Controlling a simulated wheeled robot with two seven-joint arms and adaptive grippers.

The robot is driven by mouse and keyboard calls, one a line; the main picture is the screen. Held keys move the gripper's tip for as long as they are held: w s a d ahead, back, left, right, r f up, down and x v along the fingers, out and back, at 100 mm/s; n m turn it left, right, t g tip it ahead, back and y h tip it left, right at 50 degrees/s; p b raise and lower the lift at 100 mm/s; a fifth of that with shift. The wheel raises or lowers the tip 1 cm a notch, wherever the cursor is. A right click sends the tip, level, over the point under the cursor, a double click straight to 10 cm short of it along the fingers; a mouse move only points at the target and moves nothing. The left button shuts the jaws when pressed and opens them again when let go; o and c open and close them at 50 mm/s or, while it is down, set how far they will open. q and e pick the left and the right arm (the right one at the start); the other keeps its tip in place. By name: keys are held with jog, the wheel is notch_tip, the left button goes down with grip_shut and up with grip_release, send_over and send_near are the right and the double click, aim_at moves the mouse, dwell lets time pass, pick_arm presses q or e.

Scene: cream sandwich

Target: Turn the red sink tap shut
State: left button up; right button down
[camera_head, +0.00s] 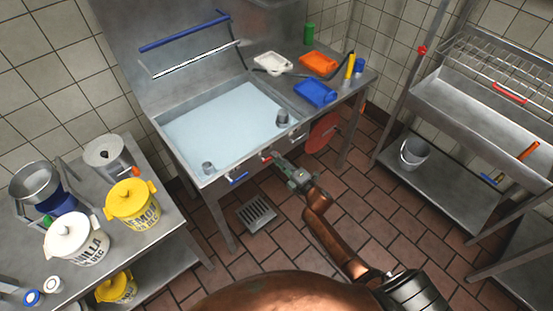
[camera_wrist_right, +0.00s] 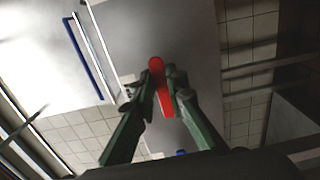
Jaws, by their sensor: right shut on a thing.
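The red tap (camera_head: 266,157) sits on the front face of the metal sink (camera_head: 207,184), right of the blue tap (camera_head: 238,179). My right gripper (camera_head: 275,160) reaches it from the front, and its fingertips cover part of the tap. In the right wrist view, the red tap handle (camera_wrist_right: 157,68) lies between the two green fingers of my right gripper (camera_wrist_right: 164,92), which are shut on it. The sink basin holds pale blue water. My left gripper is not in view.
A table with a yellow pot (camera_head: 132,204) and a white pot (camera_head: 76,240) stands at the left. Coloured trays, including a blue one (camera_head: 316,93), lie on the sink's right-hand counter. A floor drain (camera_head: 257,213) lies below. A metal rack with a bucket (camera_head: 414,151) stands at the right.

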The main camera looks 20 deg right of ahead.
jog(key=c, duration=1.9)
grip_release()
jog(key=shift+c, duration=0.2)
jog(key=v, duration=1.2)
jog(key=shift+f, duration=0.1)
